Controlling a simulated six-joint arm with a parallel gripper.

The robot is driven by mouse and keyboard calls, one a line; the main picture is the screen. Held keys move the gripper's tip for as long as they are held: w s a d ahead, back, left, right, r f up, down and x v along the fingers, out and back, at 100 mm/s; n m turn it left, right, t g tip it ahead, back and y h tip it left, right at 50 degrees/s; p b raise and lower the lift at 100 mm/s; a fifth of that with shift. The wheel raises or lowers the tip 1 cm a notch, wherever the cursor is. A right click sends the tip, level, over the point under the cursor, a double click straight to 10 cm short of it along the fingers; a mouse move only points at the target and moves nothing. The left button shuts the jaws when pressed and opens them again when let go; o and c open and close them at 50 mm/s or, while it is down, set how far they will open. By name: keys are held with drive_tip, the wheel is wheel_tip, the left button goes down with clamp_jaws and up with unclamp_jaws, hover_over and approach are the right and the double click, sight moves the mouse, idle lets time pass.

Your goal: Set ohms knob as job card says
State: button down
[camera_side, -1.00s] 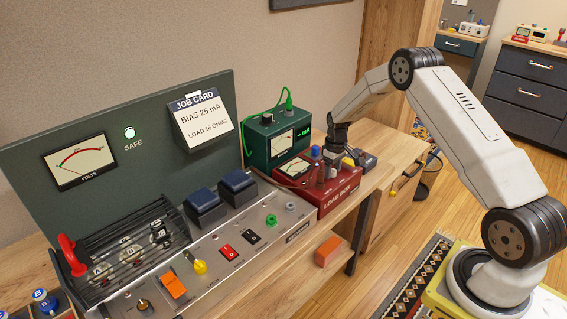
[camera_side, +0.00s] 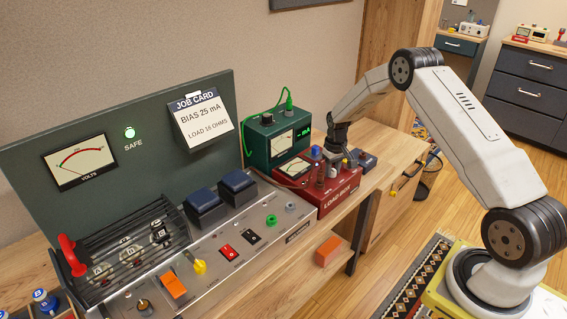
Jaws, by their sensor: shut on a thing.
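The job card (camera_side: 206,121) is on the green back panel and reads BIAS 25 mA and LOAD 16 OHMS. The red load box (camera_side: 334,199) stands at the right end of the bench, with a meter (camera_side: 296,168) and several posts on top. My gripper (camera_side: 328,174) points down over the top of the load box, shut on what appears to be its ohms knob. The fingers hide the knob, and its setting and markings cannot be read from here.
A green meter box (camera_side: 280,143) with a green lead stands behind the load box. Blue-black blocks (camera_side: 208,203) and a control panel with switches (camera_side: 240,235) lie to the left. An orange block (camera_side: 328,251) sits below the bench. A green lamp (camera_side: 129,132) marked SAFE is lit.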

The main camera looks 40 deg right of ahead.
sight(333, 169)
drive_tip(key=m, duration=0.6)
drive_tip(key=shift+m, duration=0.4)
drive_tip(key=shift+c, duration=1.7)
unclamp_jaws()
drive_tip(key=shift+r, duration=0.1)
drive_tip(key=shift+r, duration=3.85)
drive_tip(key=shift+a, duration=0.1)
